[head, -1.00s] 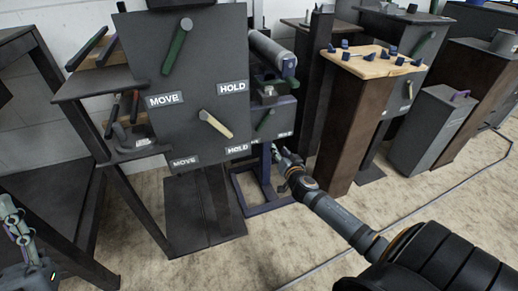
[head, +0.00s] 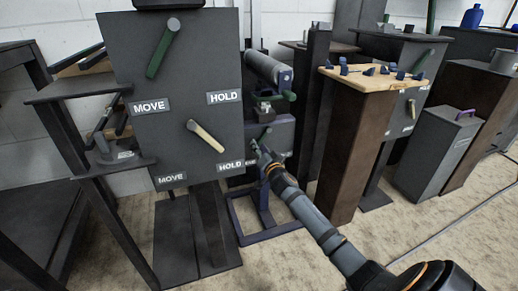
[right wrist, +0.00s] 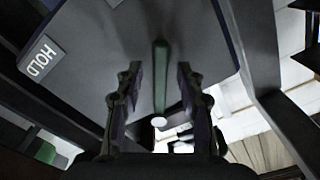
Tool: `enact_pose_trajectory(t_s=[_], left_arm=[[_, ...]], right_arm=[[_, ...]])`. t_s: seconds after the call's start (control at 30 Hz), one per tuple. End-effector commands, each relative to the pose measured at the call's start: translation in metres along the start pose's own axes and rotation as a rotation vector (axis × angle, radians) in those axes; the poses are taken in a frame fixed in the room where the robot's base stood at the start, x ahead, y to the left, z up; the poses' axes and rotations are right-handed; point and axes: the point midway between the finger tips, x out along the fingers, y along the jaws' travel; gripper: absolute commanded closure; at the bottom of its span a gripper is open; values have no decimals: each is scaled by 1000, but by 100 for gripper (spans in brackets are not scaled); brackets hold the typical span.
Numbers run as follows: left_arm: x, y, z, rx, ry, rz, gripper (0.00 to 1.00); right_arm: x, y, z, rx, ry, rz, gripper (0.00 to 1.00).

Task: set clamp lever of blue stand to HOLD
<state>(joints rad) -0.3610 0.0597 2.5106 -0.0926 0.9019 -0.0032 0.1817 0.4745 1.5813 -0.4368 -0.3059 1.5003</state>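The blue stand (head: 266,229) has a dark blue base frame and a grey panel (head: 281,139), partly hidden behind the large dark panel and my right arm. Its green clamp lever (head: 266,132) shows only in small part in the head view. My left gripper is out of view.
A large dark panel (head: 181,78) with a green lever, a cream lever and MOVE and HOLD labels stands close left of the gripper. A wood-topped pedestal (head: 345,140) with dark blue knobs stands to the right. A grey box (head: 437,150) is farther right.

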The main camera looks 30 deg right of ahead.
Motion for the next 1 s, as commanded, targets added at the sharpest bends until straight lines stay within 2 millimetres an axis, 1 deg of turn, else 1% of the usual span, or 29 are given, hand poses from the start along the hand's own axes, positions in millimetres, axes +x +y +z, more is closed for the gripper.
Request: enact_pose_trajectory(t_s=[0.1,0.37,0.63,1.0], left_arm=[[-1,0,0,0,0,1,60],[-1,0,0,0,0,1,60],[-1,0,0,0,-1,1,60],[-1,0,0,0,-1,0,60]], right_arm=[[8,0,0,1,0,0,62],[9,0,0,0,-1,0,62],[9,0,0,0,-1,0,99],[9,0,0,0,-1,0,100]])
